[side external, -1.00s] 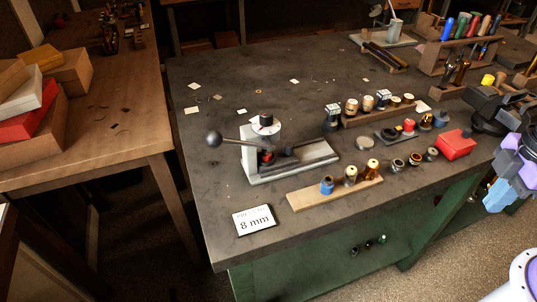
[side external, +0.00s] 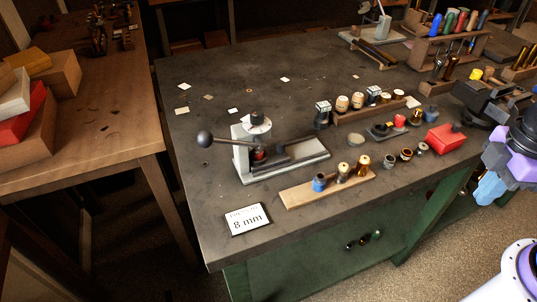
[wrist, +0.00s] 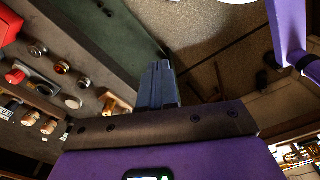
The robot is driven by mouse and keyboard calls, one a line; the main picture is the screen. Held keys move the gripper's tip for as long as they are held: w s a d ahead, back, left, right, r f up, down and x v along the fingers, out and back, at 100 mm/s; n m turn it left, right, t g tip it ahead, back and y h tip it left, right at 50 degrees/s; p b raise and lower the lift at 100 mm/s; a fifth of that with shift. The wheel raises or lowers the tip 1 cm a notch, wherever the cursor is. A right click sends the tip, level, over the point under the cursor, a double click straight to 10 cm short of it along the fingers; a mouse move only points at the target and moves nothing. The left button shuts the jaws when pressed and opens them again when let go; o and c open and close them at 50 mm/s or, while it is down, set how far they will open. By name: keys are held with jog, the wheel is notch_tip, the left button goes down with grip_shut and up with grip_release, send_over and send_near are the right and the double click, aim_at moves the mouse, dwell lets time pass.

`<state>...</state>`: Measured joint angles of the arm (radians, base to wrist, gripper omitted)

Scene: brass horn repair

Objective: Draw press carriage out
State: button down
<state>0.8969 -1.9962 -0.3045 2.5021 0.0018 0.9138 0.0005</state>
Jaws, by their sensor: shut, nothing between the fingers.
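The small press (side external: 258,150) stands on the dark bench, with a grey base (side external: 310,158), an upright column and a black ball lever (side external: 205,139) pointing left. A dark carriage (side external: 290,154) lies low in the base's channel, with its left end near the column. A small red part shows under the press head. My gripper (side external: 488,190) is at the right edge of the side view, beyond the bench's front edge and well away from the press. In the wrist view its blue fingers (wrist: 158,85) are together and empty. The press is not clearly visible in the wrist view.
A wooden strip (side external: 330,190) with several small fittings lies in front of the press. An "8 mm" card (side external: 247,219) lies near the front-left corner. Racks of fittings and a red box (side external: 445,137) stand between my gripper and the press. Bench left of the press is mostly clear.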

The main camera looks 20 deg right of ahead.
jog(key=c, duration=1.4)
grip_release()
jog(key=shift+c, duration=0.2)
jog(key=o, duration=0.5)
jog(key=shift+w+a+r, duration=0.1)
jog(key=shift+w+a, duration=0.2)
jog(key=shift+c, duration=0.2)
notch_tip(320, 180, up, 6)
jog(key=f+m+t+y, duration=0.1)
jog(key=m+t+y, duration=0.2)
jog(key=m, duration=0.1)
send_over(282, 143)
jog(key=s+d, duration=0.5)
jog(key=x, duration=1.7)
jog(key=shift+w, duration=0.1)
grip_shut()
jog(key=d, duration=1)
jog(key=shift+d, duration=0.35)
